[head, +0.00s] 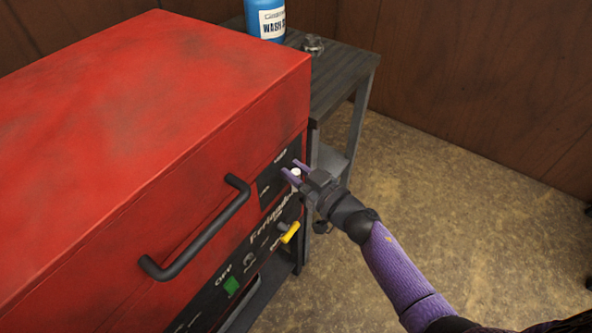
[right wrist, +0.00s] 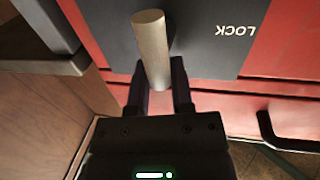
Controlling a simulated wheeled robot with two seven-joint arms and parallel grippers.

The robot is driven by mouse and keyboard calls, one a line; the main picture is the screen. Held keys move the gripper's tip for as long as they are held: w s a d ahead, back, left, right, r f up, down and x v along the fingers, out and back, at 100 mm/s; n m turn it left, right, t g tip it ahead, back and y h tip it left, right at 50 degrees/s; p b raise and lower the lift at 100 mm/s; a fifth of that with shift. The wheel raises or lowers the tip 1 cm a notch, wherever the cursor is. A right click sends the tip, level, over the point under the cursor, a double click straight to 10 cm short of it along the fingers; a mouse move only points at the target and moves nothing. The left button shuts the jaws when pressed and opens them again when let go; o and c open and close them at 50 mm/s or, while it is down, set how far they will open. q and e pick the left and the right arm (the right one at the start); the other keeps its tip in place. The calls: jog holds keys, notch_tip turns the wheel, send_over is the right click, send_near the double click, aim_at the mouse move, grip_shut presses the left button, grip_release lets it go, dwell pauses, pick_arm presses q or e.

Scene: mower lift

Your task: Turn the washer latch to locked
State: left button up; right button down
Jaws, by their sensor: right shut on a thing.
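The red washer (head: 150,120) fills the left of the head view. Its latch (head: 296,172) is a pale knob on a dark panel at the right end of the washer's front. In the right wrist view the latch (right wrist: 151,45) is a beige round bar in front of the dark panel (right wrist: 215,55). "LOCK" is printed on that panel, upside down in this view, to the right of the bar. My right gripper (head: 294,169) is shut on the latch, with a purple finger on each side. The latch's base is partly hidden. My left gripper is out of view.
A black bar handle (head: 200,230) sticks out of the washer's front. Below the panel are a yellow-handled part (head: 289,233) and a green switch (head: 231,286). A dark side table (head: 335,80) carries a blue bottle (head: 266,20). The floor at right is clear.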

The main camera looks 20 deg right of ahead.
aim_at(274, 179)
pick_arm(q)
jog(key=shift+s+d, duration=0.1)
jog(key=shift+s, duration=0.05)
